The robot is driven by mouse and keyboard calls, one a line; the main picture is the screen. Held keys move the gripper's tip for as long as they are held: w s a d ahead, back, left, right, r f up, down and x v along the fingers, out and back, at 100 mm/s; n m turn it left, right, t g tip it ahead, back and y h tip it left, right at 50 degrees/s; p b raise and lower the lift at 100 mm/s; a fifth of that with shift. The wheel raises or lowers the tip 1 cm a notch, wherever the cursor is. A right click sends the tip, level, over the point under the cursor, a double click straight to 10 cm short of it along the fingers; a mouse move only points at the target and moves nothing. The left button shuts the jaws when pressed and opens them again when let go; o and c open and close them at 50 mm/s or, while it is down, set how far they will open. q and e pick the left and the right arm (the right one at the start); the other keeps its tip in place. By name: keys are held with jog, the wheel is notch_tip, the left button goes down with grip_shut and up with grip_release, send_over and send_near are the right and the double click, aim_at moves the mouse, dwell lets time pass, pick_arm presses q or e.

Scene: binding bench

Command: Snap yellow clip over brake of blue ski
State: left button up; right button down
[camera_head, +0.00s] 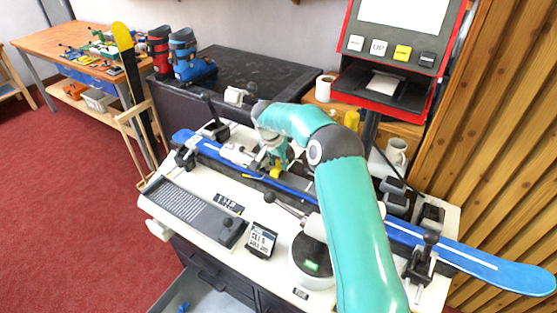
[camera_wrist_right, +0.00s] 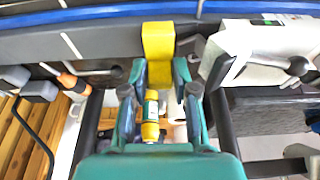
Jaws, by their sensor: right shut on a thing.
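The blue ski (camera_head: 440,250) lies lengthwise on the white bench, held by clamps near both ends. My right gripper (camera_head: 275,165) is over the middle of the ski, reaching down from the teal arm. It is shut on the yellow clip (camera_head: 276,172). In the right wrist view the yellow clip (camera_wrist_right: 158,42) sits between my fingertips (camera_wrist_right: 158,75), close to the blue ski edge (camera_wrist_right: 110,12). The brake is not clearly visible, and I cannot tell whether the clip touches it. My left gripper is not in view.
A clamp (camera_head: 420,262) stands on the right part of the ski. A grey ribbed tray (camera_head: 190,210) and a small sign (camera_head: 261,240) are at the bench front. Ski boots (camera_head: 190,58) are at the back left.

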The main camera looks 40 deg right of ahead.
aim_at(279, 160)
jog(key=shift+s+f, duration=0.15)
jog(key=shift+f, duration=0.7)
jog(key=c, duration=0.9)
grip_release()
jog(key=shift+c, duration=0.2)
jog(key=shift+o, duration=0.6)
jog(key=shift+o, duration=0.4)
jog(key=o, duration=0.4)
jog(key=shift+r, duration=0.1)
jog(key=shift+r, duration=0.1)
jog(key=shift+w+r, duration=0.2)
jog(key=shift+r, duration=0.45)
jog(key=shift+s+r, duration=0.1)
jog(key=shift+r, duration=4.1)
